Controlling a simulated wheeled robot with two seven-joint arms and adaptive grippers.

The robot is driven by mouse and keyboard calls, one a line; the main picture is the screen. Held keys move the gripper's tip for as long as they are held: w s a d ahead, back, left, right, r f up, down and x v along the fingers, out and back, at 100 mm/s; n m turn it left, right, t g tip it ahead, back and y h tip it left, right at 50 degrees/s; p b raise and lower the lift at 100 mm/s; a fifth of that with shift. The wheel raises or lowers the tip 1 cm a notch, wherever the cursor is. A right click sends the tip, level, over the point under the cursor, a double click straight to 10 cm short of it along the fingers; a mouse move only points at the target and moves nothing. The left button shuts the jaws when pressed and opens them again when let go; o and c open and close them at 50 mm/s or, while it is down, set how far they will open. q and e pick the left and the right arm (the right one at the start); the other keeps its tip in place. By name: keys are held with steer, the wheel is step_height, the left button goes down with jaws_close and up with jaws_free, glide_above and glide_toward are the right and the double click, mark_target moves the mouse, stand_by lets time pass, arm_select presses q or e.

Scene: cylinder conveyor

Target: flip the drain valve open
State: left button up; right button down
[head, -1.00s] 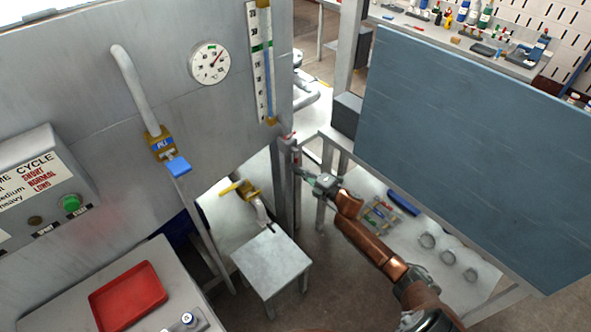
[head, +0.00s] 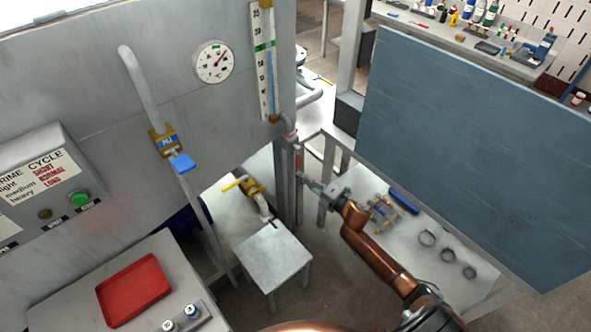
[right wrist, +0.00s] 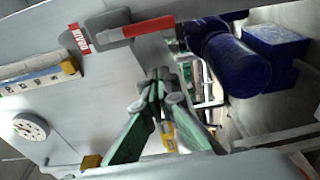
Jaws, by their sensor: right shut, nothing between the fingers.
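The drain valve appears to be the brass valve (head: 251,187) low under the tank, with a yellow lever (head: 233,184) sticking out to the left and a grey outlet pipe bending down above a small table. In the right wrist view a yellow part (right wrist: 168,134) shows between and behind the fingers, partly hidden by them. My right gripper (head: 306,183) is right of the valve, close to the tank's corner post and apart from the lever. Its green fingers (right wrist: 158,84) meet at the tips and are empty. My left gripper is out of view.
A red-handled valve (right wrist: 150,27) is close by, with a red label I cannot read surely. A blue-handled valve (head: 182,163) is on the tank front. The small grey table (head: 275,262) stands below the outlet. A large blue panel (head: 470,150) is at right.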

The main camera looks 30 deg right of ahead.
steer(key=v, duration=0.3)
steer(key=shift+s, duration=0.2)
steer(key=shift+f, duration=0.1)
stand_by(0.3)
